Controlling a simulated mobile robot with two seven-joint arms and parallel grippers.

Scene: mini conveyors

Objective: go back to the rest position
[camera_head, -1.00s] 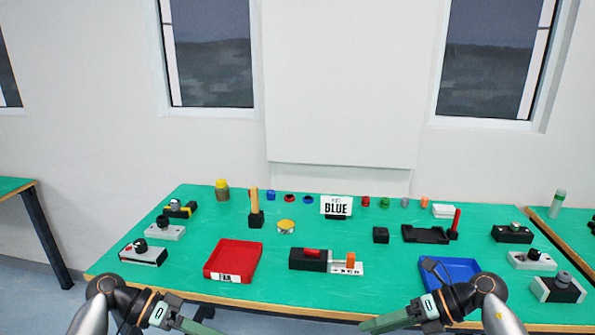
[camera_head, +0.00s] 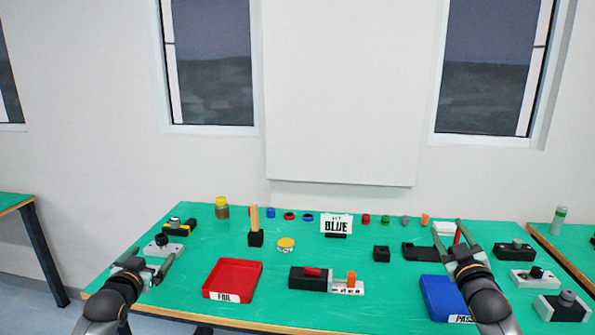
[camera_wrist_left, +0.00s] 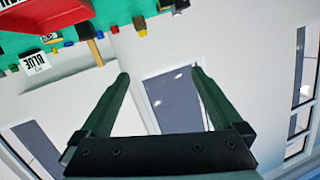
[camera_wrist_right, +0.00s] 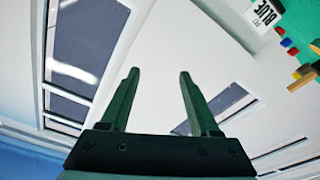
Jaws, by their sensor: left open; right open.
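My left gripper (camera_head: 150,266) is open and empty, raised at the left side of the green table (camera_head: 330,262). In the left wrist view its two fingers (camera_wrist_left: 160,82) stand apart with nothing between them. My right gripper (camera_head: 470,244) is open and empty, over the right side of the table and partly in front of the blue tray (camera_head: 436,298). In the right wrist view its fingers (camera_wrist_right: 158,78) are apart with only wall and window behind them.
A red tray marked FAIL (camera_head: 250,283) lies front left. A black block with a red part (camera_head: 308,278) sits in the middle. A BLUE sign (camera_head: 336,225) stands at the back among several small coloured parts. Button boxes (camera_head: 535,278) line the right side.

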